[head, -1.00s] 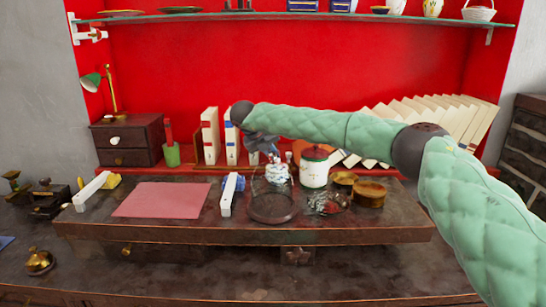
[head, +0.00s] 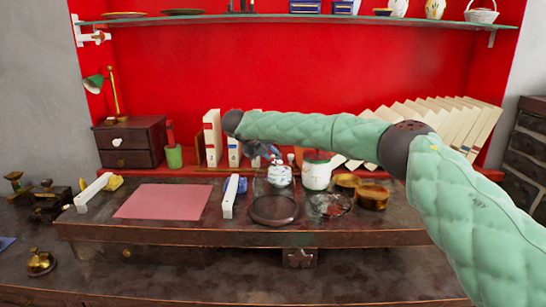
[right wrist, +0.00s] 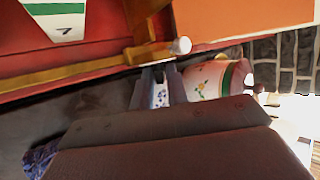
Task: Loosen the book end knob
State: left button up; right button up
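The book end knob (right wrist: 181,46) is a small round white knob on a tan wooden bar (right wrist: 145,54) in the right wrist view. My right gripper (right wrist: 158,78) is open, with its two grey fingers apart and nothing gripped between them. The fingertips are just short of the bar, a little left of and below the knob in that view. In the head view my right gripper (head: 264,150) hangs behind the teapot area, partly hidden by its own arm. My left gripper is not in view.
A blue-and-white patterned pot (head: 280,174) and a white jar (head: 317,175) with a green band stand close to the right gripper. Upright books (head: 212,138) stand left of it, and leaning books (head: 450,122) stand right. A pink sheet (head: 162,201) lies on the clearer left side.

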jog(key=shift+o, duration=1.1)
jog(key=v, duration=0.7)
jog(key=shift+a+r, duration=0.2)
jog(key=shift+r, duration=0.1)
jog(key=shift+s, duration=0.15)
